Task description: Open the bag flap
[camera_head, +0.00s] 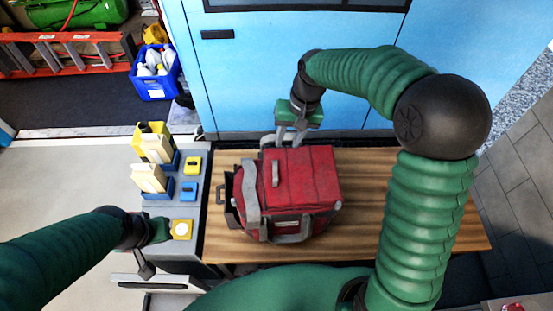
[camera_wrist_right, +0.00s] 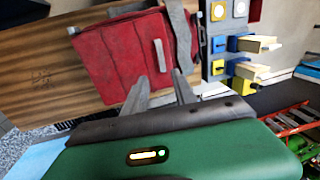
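The red bag (camera_head: 308,181) stands on the wooden table with its red top flap lying closed over it. Grey straps and a grey handle bar (camera_head: 275,173) show on its top and side. My right gripper (camera_head: 283,141) is at the bag's far edge, its fingers pointing down. In the right wrist view the bag (camera_wrist_right: 112,58) is ahead of the gripper (camera_wrist_right: 160,90), whose two fingers are apart with nothing seen between them. My left gripper (camera_head: 147,262) is left of the table near the grey unit; its finger opening is unclear.
The wooden table (camera_head: 375,215) is bare right of the bag. A light blue cabinet (camera_head: 240,80) stands behind the table. A blue crate (camera_head: 155,88) with bottles sits on the floor at the back left.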

